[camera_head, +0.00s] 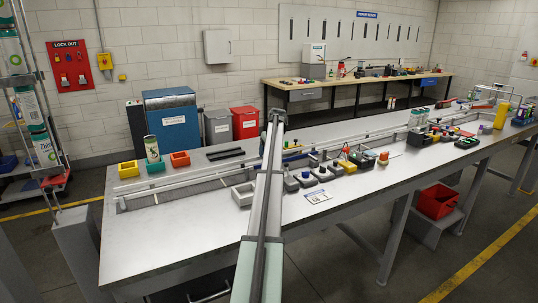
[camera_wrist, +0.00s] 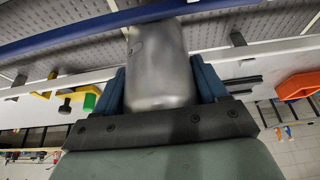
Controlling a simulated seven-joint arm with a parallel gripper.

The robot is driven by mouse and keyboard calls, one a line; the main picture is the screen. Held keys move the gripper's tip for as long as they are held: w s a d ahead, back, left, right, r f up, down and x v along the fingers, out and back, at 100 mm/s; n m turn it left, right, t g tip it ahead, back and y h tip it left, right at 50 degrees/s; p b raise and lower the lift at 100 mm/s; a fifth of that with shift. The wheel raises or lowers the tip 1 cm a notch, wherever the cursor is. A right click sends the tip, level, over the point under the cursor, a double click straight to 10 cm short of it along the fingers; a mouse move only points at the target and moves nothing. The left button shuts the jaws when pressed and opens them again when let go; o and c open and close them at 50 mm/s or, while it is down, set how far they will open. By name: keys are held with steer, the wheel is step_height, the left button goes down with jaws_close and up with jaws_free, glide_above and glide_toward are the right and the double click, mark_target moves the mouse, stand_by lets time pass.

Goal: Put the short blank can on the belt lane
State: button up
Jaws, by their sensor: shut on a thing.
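A bare silver can (camera_wrist: 158,68) sits between the two blue-padded fingers of my gripper (camera_wrist: 160,75) in the wrist view. The fingers press on its sides. My arm reaches over the table in the head view, and its far end (camera_head: 275,117) hides the can there. The belt lane (camera_head: 180,193) is a long grey strip between metal rails along the table. In the wrist view, the perforated grey belt (camera_wrist: 60,62) and a blue rail (camera_wrist: 80,36) lie behind the can. I cannot tell whether the can touches the belt.
Yellow (camera_head: 128,169), teal (camera_head: 155,166) and red (camera_head: 180,159) bins stand behind the lane at the left. A printed can (camera_head: 152,148) stands in the teal bin. Several small devices (camera_head: 320,172) crowd the table right of my arm. The table's front left (camera_head: 160,240) is clear.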

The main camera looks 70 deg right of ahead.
steer(key=shift+f, duration=0.85)
steer(key=shift+f, duration=0.1)
steer(key=o, duration=1)
steer(key=v, duration=1.2)
